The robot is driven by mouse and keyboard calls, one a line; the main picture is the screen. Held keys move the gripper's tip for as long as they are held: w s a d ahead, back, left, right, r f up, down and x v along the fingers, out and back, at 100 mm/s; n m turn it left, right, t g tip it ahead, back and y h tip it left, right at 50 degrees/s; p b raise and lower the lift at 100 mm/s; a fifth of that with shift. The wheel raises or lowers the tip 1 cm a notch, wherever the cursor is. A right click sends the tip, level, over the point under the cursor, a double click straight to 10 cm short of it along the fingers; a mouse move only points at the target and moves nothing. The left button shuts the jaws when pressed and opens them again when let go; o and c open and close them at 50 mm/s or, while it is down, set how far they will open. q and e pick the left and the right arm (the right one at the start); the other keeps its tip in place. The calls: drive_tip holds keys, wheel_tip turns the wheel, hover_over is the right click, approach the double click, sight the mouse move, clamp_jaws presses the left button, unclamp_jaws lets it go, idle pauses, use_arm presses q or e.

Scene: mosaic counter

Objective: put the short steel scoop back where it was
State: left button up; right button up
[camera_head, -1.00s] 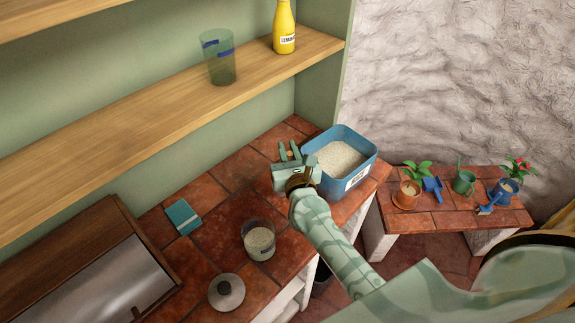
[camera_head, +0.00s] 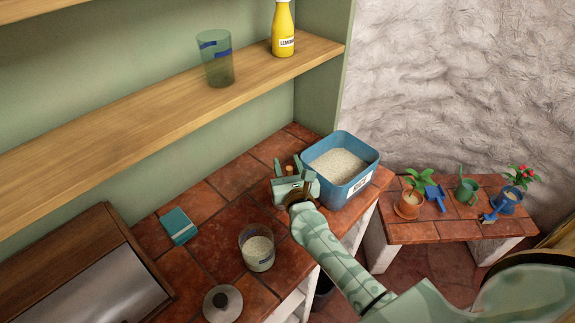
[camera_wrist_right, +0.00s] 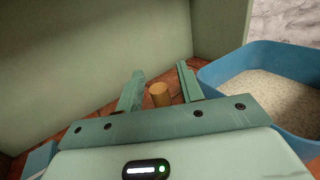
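My right gripper (camera_head: 288,166) is low over the tiled counter, just left of the blue tub. Its two fingers are apart. A short tan, round-ended piece (camera_wrist_right: 160,94) stands between the fingers in the right wrist view, with a gap on each side; it looks like a handle end. It also shows as a small tan spot in the head view (camera_head: 289,169). No steel part shows, so I cannot confirm that it is the short steel scoop. The blue tub (camera_head: 362,182) holds pale grain and also shows in the right wrist view (camera_wrist_right: 225,68). My left gripper is out of view.
A glass jar of grain (camera_head: 257,262), a round knobbed lid (camera_head: 215,310) and a teal box (camera_head: 178,226) are on the counter. A brown wooden case (camera_head: 95,235) stands at left. The shelf (camera_head: 130,120) runs above. A low tiled bench (camera_head: 440,230) holds plants.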

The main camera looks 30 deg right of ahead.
drive_tip(key=shift+r, duration=0.25)
drive_tip(key=v, duration=1.2)
drive_tip(key=shift+f, duration=0.1)
